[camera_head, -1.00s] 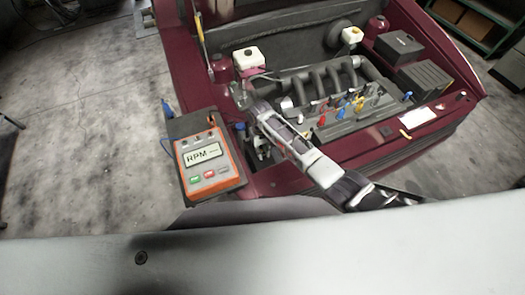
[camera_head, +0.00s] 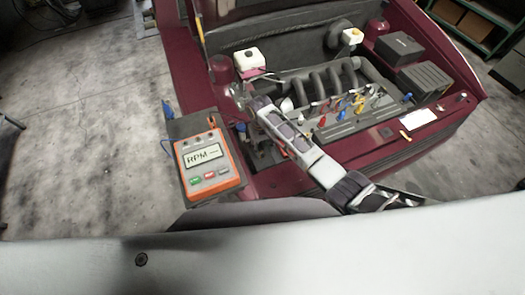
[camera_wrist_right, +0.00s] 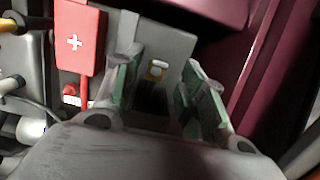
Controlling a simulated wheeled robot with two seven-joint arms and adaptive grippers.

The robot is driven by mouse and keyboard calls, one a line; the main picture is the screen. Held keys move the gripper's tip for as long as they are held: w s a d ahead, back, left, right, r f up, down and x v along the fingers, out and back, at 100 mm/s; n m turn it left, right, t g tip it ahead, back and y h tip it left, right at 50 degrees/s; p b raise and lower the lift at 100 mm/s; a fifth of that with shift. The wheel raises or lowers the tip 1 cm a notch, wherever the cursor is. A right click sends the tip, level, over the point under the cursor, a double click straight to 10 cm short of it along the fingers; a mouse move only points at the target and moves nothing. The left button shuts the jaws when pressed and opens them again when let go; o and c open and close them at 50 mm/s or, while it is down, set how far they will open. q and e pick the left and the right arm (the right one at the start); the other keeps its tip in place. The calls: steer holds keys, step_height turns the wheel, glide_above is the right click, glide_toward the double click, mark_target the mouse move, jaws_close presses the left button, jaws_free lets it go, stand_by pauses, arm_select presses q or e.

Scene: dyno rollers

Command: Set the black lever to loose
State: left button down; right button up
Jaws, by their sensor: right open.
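My right gripper (camera_head: 254,103) reaches from the lower right over the left side of the engine bay in the head view. In the right wrist view the same gripper (camera_wrist_right: 160,72) is open, with its green-padded fingers apart. A dark shape (camera_wrist_right: 151,97) shows between the fingers, in front of a grey panel (camera_wrist_right: 177,45) with a small yellow-and-white part (camera_wrist_right: 157,70). I cannot tell whether this dark shape is the black lever, nor which way a lever is set. In the head view my arm hides part of that area. My left gripper is not in view.
A red part with a white plus (camera_wrist_right: 75,40) stands left of the fingers in the right wrist view. An orange RPM meter (camera_head: 208,162) is at the left of the bay. Coloured plugs (camera_head: 340,113) line the engine. The maroon car body (camera_head: 178,60) borders the bay.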

step_height(320, 180, up, 9)
steer(key=w, duration=0.1)
steer(key=shift+a, duration=0.2)
stand_by(0.8)
